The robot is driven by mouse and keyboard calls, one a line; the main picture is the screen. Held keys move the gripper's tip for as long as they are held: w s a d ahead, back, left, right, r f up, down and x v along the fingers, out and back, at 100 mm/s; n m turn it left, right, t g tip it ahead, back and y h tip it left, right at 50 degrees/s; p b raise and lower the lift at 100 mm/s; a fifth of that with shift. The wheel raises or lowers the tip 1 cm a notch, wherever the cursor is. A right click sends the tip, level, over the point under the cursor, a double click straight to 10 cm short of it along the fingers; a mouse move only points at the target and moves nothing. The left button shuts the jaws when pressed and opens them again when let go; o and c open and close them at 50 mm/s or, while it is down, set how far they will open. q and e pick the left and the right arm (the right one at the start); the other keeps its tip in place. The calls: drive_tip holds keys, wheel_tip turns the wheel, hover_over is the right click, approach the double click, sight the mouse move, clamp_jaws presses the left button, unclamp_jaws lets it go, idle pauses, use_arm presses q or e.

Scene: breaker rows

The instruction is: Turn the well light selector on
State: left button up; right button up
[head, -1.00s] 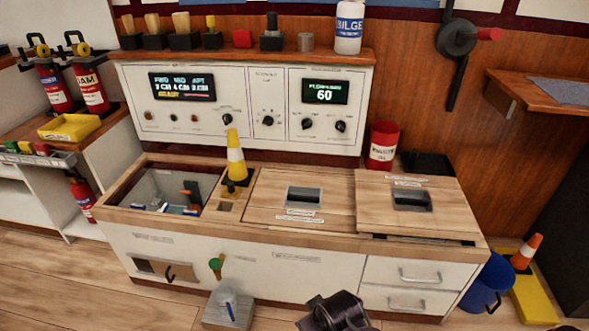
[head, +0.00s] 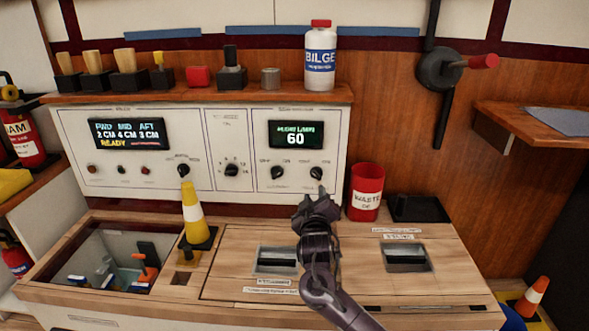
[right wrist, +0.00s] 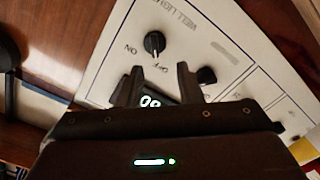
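The well light selector is a black knob (head: 316,173) at the right end of the white panel's right section. In the right wrist view the knob (right wrist: 154,43) sits beside the lettering "WELL LIGH", with ON and OFF marks; its pointer line appears to face OFF. My right gripper (head: 316,198) is just below and in front of it in the head view. In the right wrist view the gripper (right wrist: 156,82) has its two fingers apart with nothing between them, and the knob is beyond the fingertips, not touched. My left gripper is out of view.
Another black knob (head: 277,173) is left of the selector, under the display reading 60 (head: 296,134). A red waste bin (head: 366,191) stands close right of the panel. A yellow-and-white cone (head: 194,215) stands on the wooden counter (head: 225,265). A shelf with a bilge bottle (head: 320,55) is above.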

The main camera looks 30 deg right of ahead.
sight(315, 175)
drive_tip(key=b+x, duration=0.1)
drive_tip(key=x, duration=0.3)
drive_tip(key=b+x, duration=0.1)
drive_tip(key=x, duration=0.1)
drive_tip(key=shift+w+d+r+b, duration=0.25)
drive_tip(key=shift+d+r+b, duration=0.05)
drive_tip(key=shift+r, duration=0.05)
drive_tip(key=shift+w+d+r, duration=0.1)
drive_tip(key=shift+w+d, duration=0.25)
drive_tip(key=shift+w, duration=0.25)
clamp_jaws()
